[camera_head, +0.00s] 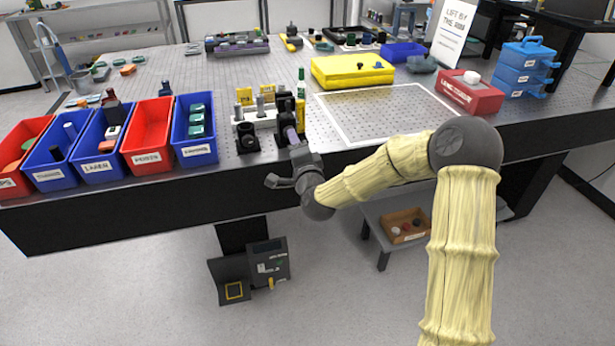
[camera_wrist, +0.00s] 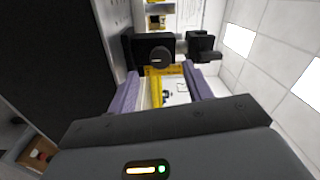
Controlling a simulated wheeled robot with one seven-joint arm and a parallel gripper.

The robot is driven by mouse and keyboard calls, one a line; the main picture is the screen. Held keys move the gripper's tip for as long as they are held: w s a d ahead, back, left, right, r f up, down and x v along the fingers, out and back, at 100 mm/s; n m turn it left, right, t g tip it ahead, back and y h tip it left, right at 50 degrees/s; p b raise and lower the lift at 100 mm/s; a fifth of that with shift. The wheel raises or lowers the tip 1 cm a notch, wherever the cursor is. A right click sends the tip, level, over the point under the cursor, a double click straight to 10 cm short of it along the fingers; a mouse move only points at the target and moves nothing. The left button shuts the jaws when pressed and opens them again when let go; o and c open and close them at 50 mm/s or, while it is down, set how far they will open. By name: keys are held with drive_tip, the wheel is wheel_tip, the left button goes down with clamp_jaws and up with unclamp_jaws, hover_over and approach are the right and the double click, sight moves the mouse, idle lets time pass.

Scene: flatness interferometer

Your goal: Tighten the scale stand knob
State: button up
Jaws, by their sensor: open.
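In the wrist view, a round dark knob (camera_wrist: 160,57) with a pale line on its face sits on a black block, the stand (camera_wrist: 139,49). In the head view, the black stand (camera_head: 284,103) is at the table's front edge, and its knob is hidden behind my gripper. My gripper (camera_head: 291,134) is in front of the stand. In the wrist view, the two purple fingers of my gripper (camera_wrist: 160,78) are apart with nothing held. The knob appears just beyond the fingertips, roughly centred between them. Whether they touch it, I cannot tell.
Red and blue labelled bins (camera_head: 148,138) line the table's front edge at left. A black round mount (camera_head: 247,138) stands just left of the stand. A yellow case (camera_head: 352,70) and a red box (camera_head: 470,92) are to the right. The white-outlined area (camera_head: 385,112) is bare.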

drive_tip(key=v, duration=1.3)
drive_tip(key=shift+b, duration=0.4)
drive_tip(key=shift+f, duration=0.1)
